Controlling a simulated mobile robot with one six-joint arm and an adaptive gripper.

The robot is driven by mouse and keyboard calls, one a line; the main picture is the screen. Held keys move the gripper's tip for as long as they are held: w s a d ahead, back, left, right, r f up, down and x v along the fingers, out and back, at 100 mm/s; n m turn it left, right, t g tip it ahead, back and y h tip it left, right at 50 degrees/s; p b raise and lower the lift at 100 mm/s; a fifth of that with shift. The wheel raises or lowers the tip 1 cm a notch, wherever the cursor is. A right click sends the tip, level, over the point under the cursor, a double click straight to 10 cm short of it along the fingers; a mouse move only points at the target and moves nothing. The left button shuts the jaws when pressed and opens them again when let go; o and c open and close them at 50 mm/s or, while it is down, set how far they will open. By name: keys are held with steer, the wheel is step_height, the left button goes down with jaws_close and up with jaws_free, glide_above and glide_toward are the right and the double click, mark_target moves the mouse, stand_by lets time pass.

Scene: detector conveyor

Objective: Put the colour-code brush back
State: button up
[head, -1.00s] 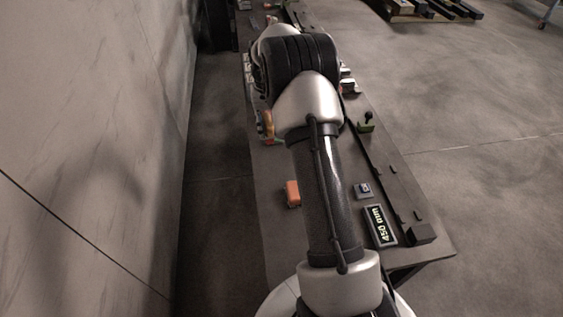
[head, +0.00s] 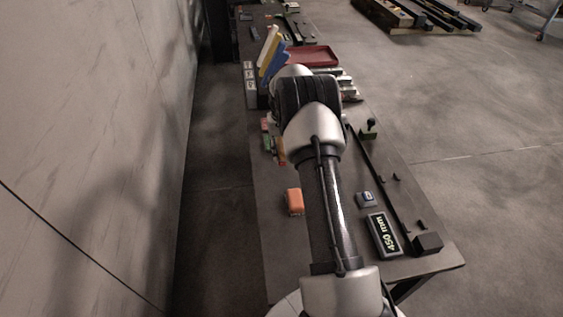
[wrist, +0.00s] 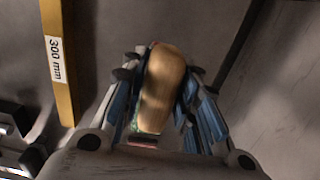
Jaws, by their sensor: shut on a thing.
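My gripper (wrist: 158,76) is shut on the brush (wrist: 160,88) in the wrist view. The brush has a rounded tan body with a green strip along its left edge. Blue-lined fingers flank it on both sides. A small reddish patch shows below the brush, but I cannot tell what it is. In the head view my arm hides the gripper and the brush.
A yellow bar (wrist: 59,62) marked 300 mm lies left of my gripper. On the long bench (head: 285,262) stand upright yellow and blue pieces (head: 272,58), a red tray (head: 315,56), an orange block (head: 294,201) and a 450 mm display (head: 383,236). A wall rises left.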

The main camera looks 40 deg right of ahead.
steer(key=shift+f+b, duration=0.5)
steer(key=shift+f, duration=1.7)
steer(key=shift+f, duration=0.2)
steer(key=o, duration=1)
steer(key=shift+r, duration=0.15)
